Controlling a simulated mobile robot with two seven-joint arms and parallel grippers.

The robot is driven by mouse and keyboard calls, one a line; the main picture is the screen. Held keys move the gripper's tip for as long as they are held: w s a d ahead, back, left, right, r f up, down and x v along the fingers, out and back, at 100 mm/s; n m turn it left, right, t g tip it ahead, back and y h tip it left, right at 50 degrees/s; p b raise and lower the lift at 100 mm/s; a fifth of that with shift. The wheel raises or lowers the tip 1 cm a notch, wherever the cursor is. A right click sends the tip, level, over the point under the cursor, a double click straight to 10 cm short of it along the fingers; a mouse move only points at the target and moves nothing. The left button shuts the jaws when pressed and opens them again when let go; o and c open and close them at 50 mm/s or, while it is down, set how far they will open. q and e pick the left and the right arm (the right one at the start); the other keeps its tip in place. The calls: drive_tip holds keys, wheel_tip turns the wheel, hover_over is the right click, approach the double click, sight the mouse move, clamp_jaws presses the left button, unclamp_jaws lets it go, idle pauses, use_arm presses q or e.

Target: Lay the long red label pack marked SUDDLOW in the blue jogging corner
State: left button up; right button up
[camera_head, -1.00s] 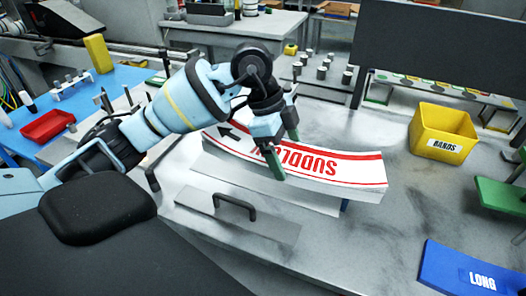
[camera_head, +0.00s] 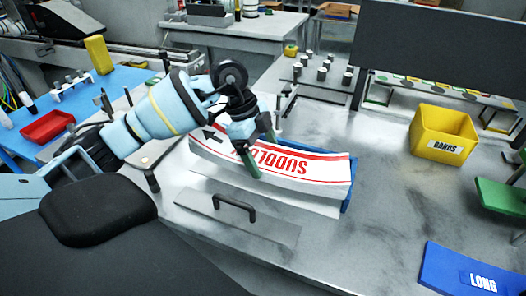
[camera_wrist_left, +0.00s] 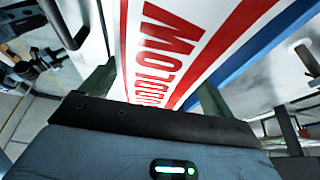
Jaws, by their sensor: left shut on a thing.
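The long label pack (camera_head: 310,171), white with red stripes and upside-down SUDDLOW lettering, is in the middle of the head view. My left gripper (camera_head: 257,150) is shut across its width, left of its middle. The wrist view shows the pack (camera_wrist_left: 175,50) running between the green fingers (camera_wrist_left: 155,92). The blue jogging corner (camera_head: 350,186) shows at the pack's right end and along its far side; its blue edge also shows beside the pack in the wrist view (camera_wrist_left: 262,47). Most of the corner is hidden. I cannot tell whether the pack touches its floor. My right gripper is not in view.
A metal plate with a black handle (camera_head: 234,207) lies in front of the pack. A yellow BANDS bin (camera_head: 440,128), a green tray (camera_head: 500,192) and a blue LONG plate (camera_head: 440,265) are at the right. The steel bench between is clear.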

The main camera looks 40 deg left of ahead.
use_arm(q)
drive_tip(key=shift+f, duration=0.55)
drive_tip(key=o, duration=1.2)
drive_tip(key=shift+r, duration=0.1)
drive_tip(key=shift+r, duration=0.3)
drive_tip(key=v, duration=1.2)
drive_tip(key=shift+p, duration=0.4)
drive_tip(key=shift+s, duration=0.1)
